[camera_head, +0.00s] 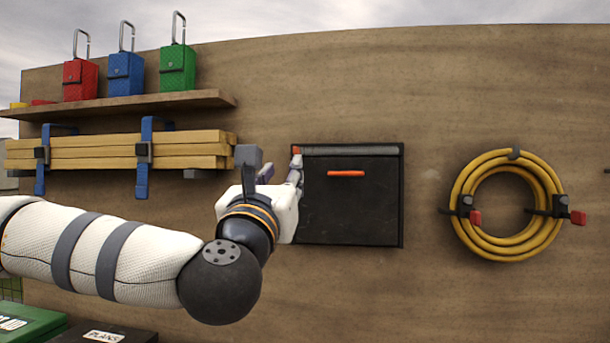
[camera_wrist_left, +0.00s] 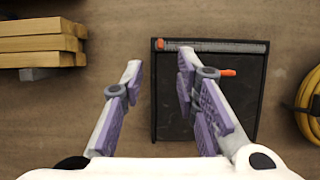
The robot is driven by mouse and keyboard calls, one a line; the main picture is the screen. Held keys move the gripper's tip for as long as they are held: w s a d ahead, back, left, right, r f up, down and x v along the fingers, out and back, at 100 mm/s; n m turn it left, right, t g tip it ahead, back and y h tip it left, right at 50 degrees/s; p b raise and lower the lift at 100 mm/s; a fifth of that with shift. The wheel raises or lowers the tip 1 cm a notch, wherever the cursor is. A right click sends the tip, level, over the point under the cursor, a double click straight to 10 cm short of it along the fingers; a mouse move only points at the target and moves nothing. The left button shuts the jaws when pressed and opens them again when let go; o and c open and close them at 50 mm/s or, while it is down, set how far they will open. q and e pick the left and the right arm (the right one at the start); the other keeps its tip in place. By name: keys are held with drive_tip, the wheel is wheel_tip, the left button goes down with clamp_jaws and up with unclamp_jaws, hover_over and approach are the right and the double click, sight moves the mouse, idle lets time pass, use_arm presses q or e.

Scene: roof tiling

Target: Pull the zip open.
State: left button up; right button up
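A flat black pouch (camera_head: 352,215) hangs on the wooden wall. A grey zip (camera_head: 350,151) runs along its top edge, and it also shows in the left wrist view (camera_wrist_left: 222,46). The small orange zip pull (camera_head: 296,150) is at the zip's left end; in the left wrist view the pull (camera_wrist_left: 159,43) appears between and beyond my fingertips. My left gripper (camera_head: 270,168) is open and empty at the pouch's upper left. Its spread fingers (camera_wrist_left: 159,60) point at the wall, and the right one overlaps the pouch's left part. Whether a finger touches the pouch, I cannot tell. My right gripper is out of view.
An orange strip (camera_head: 345,173) is on the pouch front. A coiled yellow hose (camera_head: 463,215) hangs to the right. Strapped timber (camera_head: 90,153) and a shelf (camera_head: 130,104) with red, blue and green boxes are at left. The wall between pouch and hose is clear.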

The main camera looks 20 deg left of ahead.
sight(295, 152)
use_arm(q)
drive_tip(key=x, duration=1.1)
drive_tip(key=shift+f, duration=0.1)
drive_tip(key=shift+w, duration=0.1)
clamp_jaws()
